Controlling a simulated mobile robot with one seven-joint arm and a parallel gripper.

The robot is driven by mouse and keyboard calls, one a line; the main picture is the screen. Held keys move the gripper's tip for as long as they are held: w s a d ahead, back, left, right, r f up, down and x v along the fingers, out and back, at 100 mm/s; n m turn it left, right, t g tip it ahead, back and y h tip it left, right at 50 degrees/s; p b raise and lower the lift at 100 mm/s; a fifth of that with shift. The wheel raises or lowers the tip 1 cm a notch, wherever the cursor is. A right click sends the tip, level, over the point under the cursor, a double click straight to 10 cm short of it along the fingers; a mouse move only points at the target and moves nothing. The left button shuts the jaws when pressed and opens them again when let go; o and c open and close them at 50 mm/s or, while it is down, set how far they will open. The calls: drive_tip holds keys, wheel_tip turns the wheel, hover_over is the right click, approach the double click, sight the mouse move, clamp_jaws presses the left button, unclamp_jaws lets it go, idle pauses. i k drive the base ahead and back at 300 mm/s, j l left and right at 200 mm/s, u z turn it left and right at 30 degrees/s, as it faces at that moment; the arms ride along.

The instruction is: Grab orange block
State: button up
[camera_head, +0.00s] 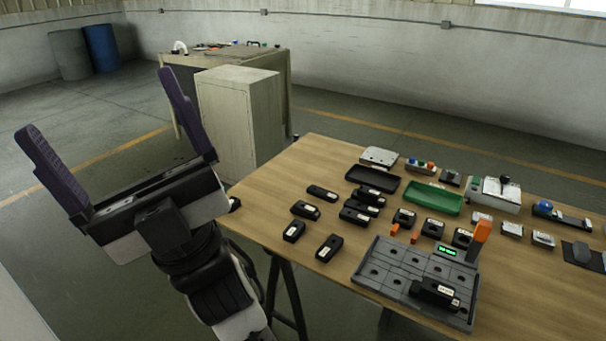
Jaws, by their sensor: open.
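An orange block (481,233) stands upright and slightly tilted at the right back edge of a grey fixture tray (371,281) on the wooden table. A smaller orange piece (395,230) and another small orange piece (415,236) show at the tray's back edge. My gripper (97,100) is at the left of the view, its two purple-padded fingers spread wide and pointing up. It is empty and well away from the table and the orange block.
The wooden table (270,190) holds several black modules, a black tray (372,180), a green tray (434,198) and a green-and-white device (493,195). A pale cabinet (240,115) stands behind the table's left end. Floor at left is clear.

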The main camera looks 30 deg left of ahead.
sight(414, 239)
drive_tip(key=i+j, duration=0.25)
drive_tip(key=i, duration=0.15)
drive_tip(key=i+j, duration=0.25)
drive_tip(key=i, duration=0.2)
